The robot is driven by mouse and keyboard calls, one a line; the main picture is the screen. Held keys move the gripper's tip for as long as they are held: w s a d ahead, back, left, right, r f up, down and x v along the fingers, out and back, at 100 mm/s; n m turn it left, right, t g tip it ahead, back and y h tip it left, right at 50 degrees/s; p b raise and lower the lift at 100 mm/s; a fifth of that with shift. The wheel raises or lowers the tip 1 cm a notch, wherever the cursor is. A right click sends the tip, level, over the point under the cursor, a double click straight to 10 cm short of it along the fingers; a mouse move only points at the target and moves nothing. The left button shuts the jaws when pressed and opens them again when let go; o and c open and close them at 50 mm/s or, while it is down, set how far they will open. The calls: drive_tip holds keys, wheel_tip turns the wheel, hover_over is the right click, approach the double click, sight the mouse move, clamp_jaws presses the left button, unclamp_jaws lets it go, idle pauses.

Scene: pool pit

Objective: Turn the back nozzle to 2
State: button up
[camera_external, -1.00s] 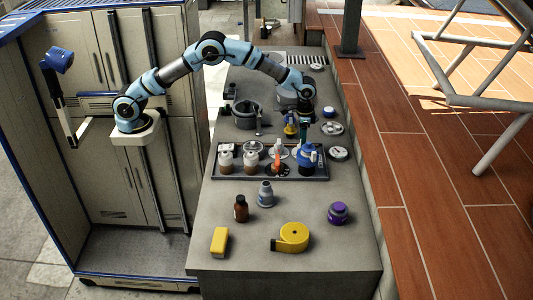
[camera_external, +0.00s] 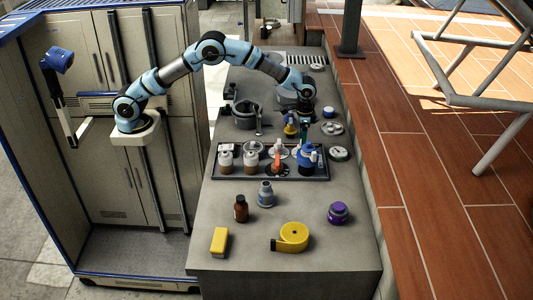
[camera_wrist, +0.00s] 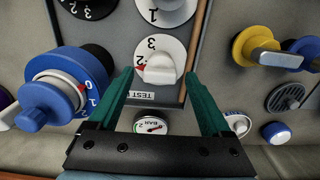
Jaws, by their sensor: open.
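In the wrist view, a white knob (camera_wrist: 160,70) sits on a round white dial (camera_wrist: 166,48). A 3 shows above the knob, and a red mark shows at its left, with the digit beside it partly hidden. A "TEST" label (camera_wrist: 141,96) lies below. I take this knob for the back nozzle. My gripper (camera_wrist: 162,82) is open, its green fingers on either side of the knob, with visible gaps. In the external view my gripper (camera_external: 304,130) points down at the tray's back right, where the knob cannot be made out clearly.
A blue valve (camera_wrist: 54,98) stands close to the left finger. Another white knob (camera_wrist: 168,5) is above, and a pressure gauge (camera_wrist: 150,125) below. A yellow-capped part (camera_wrist: 262,48) is at right. In the external view, the dark tray (camera_external: 235,178) holds several valves and bottles.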

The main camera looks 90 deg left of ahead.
wheel_tip(320, 180, up, 11)
drive_tip(key=b, duration=0.2)
idle(0.3)
drive_tip(key=s+f, duration=0.2)
drive_tip(key=s, duration=1)
drive_tip(key=s+d+f+t, duration=0.1)
drive_tip(key=s+f, duration=0.2)
drive_tip(key=s, duration=0.9)
drive_tip(key=s+d+f+m, duration=0.1)
drive_tip(key=s+f, duration=0.2)
drive_tip(key=s, duration=1)
drive_tip(key=shift+t, duration=0.3)
drive_tip(key=shift+w+f, duration=0.1)
drive_tip(key=shift+c, duration=0.4)
